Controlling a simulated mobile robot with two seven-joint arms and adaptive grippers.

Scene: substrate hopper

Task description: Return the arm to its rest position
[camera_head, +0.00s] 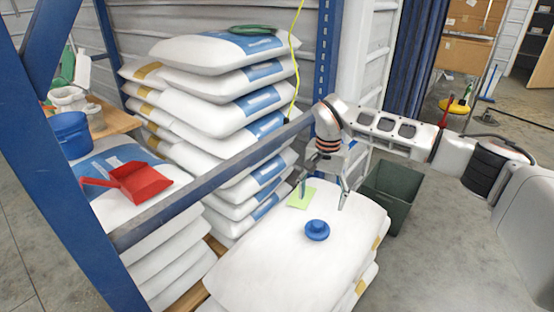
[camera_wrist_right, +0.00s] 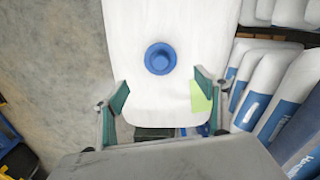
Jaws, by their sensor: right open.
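My right arm (camera_head: 395,132) comes in from the right in the head view. My right gripper (camera_head: 322,187) points down over the far end of the nearest stack of white sacks (camera_head: 290,250), its fingers apart with nothing between them. A blue round knob-like object (camera_head: 317,230) lies on the top sack, apart from the fingers. In the right wrist view the open right gripper (camera_wrist_right: 160,95) shows its two green-padded fingers, with the blue object (camera_wrist_right: 160,59) beyond them. A yellow-green square note (camera_head: 301,197) lies on the sack beside the gripper. My left gripper is out of view.
A blue rack post and grey crossbar (camera_head: 215,185) stand left of the arm. A tall sack stack (camera_head: 215,90) rises behind. A red scoop (camera_head: 140,182) lies on the left stack. A dark green bin (camera_head: 391,190) stands below my arm.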

